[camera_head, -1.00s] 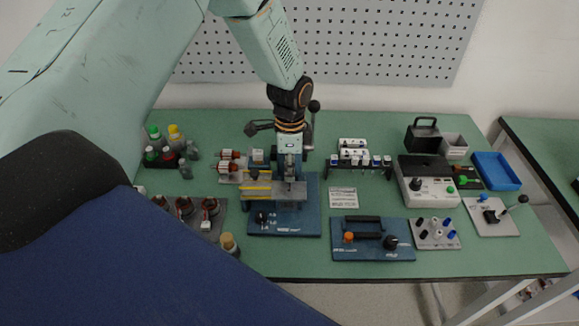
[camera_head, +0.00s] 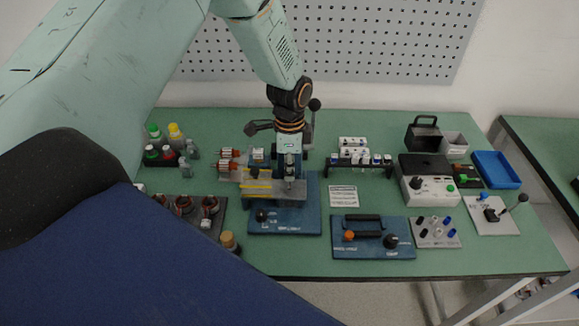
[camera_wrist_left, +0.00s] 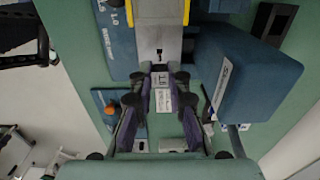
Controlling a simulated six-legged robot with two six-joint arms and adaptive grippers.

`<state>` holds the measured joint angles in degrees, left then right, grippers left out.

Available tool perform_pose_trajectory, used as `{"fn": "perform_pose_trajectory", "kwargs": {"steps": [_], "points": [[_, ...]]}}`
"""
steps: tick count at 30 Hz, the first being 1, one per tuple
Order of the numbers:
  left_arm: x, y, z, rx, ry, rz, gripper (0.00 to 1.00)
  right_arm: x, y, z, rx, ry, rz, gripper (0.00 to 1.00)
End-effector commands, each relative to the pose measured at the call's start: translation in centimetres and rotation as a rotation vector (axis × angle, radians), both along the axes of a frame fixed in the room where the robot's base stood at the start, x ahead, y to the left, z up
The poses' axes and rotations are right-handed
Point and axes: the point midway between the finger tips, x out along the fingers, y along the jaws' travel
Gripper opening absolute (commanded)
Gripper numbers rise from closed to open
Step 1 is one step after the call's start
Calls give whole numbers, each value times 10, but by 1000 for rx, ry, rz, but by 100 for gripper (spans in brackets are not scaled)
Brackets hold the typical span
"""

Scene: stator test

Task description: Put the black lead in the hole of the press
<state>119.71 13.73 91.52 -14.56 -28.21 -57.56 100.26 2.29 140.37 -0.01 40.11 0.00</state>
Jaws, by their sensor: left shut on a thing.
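The press (camera_head: 311,208) is a blue base with a grey metal plate and yellow strips, left of the table's middle. My left gripper (camera_head: 289,180) points down over the press plate. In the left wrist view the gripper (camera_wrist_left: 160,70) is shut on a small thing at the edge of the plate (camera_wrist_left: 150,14). A small dark slot (camera_wrist_left: 159,52) shows in the plate just beyond the fingertips. I cannot tell whether the held thing is inside it.
Copper-wound stators (camera_head: 183,205) and small bottles (camera_head: 176,137) stand left of the press. A blue fixture with knobs (camera_head: 372,250), a terminal rack (camera_head: 361,163), a grey meter (camera_head: 430,190) and a blue tray (camera_head: 496,170) are to the right.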

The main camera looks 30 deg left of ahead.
Motion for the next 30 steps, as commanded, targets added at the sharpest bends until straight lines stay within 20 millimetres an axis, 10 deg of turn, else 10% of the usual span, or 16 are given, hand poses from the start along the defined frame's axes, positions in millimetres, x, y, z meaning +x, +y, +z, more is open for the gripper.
{"fn": "perform_pose_trajectory", "kwargs": {"steps": [30], "points": [[-1,0,-13,-1,1,0,0,0,0,-6,0,0,0,40]]}}
